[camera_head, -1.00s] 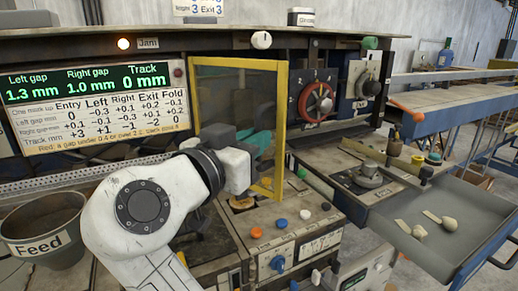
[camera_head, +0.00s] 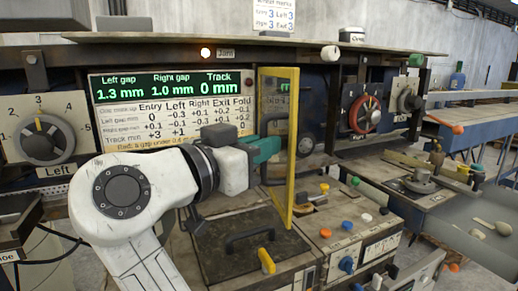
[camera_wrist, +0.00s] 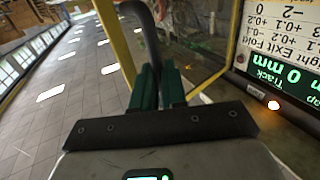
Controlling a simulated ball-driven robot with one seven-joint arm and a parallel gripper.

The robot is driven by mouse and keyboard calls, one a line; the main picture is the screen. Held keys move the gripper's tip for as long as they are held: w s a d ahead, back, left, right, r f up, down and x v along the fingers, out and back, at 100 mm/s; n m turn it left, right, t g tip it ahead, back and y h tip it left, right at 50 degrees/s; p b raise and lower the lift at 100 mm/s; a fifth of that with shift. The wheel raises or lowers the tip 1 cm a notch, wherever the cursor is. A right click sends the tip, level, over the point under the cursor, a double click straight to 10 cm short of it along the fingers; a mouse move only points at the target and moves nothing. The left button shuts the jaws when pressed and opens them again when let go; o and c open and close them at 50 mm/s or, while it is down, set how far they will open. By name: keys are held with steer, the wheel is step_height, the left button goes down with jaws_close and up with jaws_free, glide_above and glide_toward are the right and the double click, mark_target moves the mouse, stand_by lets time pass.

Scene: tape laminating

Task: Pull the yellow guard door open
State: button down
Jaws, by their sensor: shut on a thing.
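The yellow guard door (camera_head: 293,150) is a yellow frame around a clear panel, seen steeply from the side and standing out from the machine front. In the wrist view its yellow frame (camera_wrist: 117,40) runs along the left of the fingers. A dark bar handle (camera_head: 265,165) is on the door. My gripper (camera_head: 272,147), with teal fingers, is at the handle. In the wrist view my gripper (camera_wrist: 158,78) is shut on the dark handle (camera_wrist: 148,32); the exact grip is partly hidden.
A gap display (camera_head: 165,85) and a number table are behind my arm. A left dial (camera_head: 45,138) and a red handwheel (camera_head: 363,114) flank the opening. Below are a dark hatch with a handle (camera_head: 250,236), a yellow lever (camera_head: 266,261) and coloured buttons (camera_head: 347,225). A grey tray (camera_head: 480,240) juts out right.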

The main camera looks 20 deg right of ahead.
steer(key=shift+w+d+f, duration=0.15)
steer(key=shift+w+d, duration=0.05)
steer(key=shift+w, duration=0.1)
steer(key=c, duration=1.2)
jaws_free()
steer(key=shift+w+d+f, duration=0.1)
steer(key=shift+f, duration=0.05)
steer(key=shift+o, duration=0.2)
steer(key=shift+a, duration=0.2)
steer(key=b+v, duration=0.1)
steer(key=v, duration=0.9)
steer(key=shift+s+a, duration=0.25)
steer(key=shift+s, duration=0.05)
